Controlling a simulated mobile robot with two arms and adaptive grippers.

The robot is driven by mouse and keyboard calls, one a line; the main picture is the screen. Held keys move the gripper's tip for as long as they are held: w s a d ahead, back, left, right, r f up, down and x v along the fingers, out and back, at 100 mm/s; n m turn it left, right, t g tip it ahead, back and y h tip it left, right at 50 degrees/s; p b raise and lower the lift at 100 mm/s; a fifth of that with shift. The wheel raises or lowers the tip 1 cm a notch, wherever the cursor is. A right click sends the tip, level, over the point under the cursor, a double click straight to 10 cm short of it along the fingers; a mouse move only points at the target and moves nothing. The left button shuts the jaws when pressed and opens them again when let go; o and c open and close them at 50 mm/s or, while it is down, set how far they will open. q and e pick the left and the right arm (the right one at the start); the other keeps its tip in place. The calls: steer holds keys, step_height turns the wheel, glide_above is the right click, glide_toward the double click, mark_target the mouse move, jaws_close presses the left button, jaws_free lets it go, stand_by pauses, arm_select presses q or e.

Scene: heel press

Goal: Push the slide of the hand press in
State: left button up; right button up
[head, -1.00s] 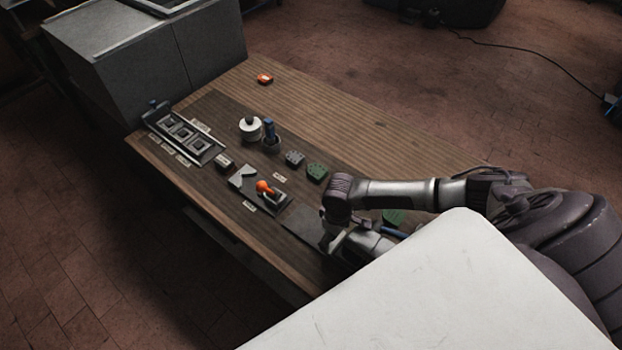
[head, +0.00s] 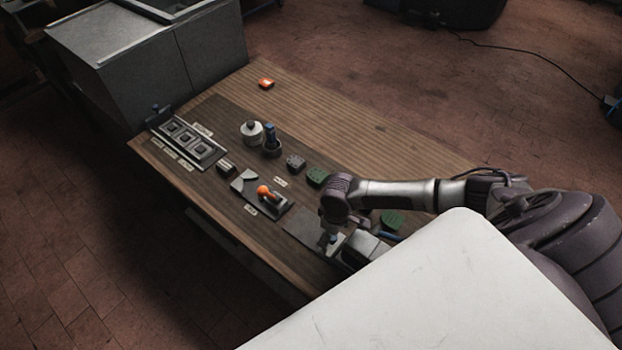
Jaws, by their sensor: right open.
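The hand press appears to be the small dark device with an orange ball knob (head: 264,191) on a dark base (head: 274,207), near the front edge of the wooden table. A pale angled metal piece (head: 244,180) lies just to its left; I cannot tell whether it is the slide. My right gripper (head: 331,240) points down over the table to the right of the press, apart from it. It is open, with no held object visible; its fingertips are small and partly obscured. My left gripper is not in view.
A tray with square parts (head: 212,160) lies at the left. The rear right tabletop is clear.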

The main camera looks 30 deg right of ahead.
steer(key=shift+r, duration=0.55)
steer(key=shift+w+a+r, duration=0.25)
steer(key=shift+w+r, duration=0.1)
steer(key=shift+w, duration=0.35)
steer(key=shift+w+a+r, duration=0.2)
steer(key=shift+w+r, duration=0.1)
steer(key=shift+w, duration=0.4)
steer(key=shift+w+a+r, duration=0.25)
steer(key=shift+w+r, duration=0.1)
steer(key=shift+w, duration=0.35)
steer(key=shift+r, duration=0.1)
step_height(320, 180, up, 3)
steer(key=shift+f, duration=0.1)
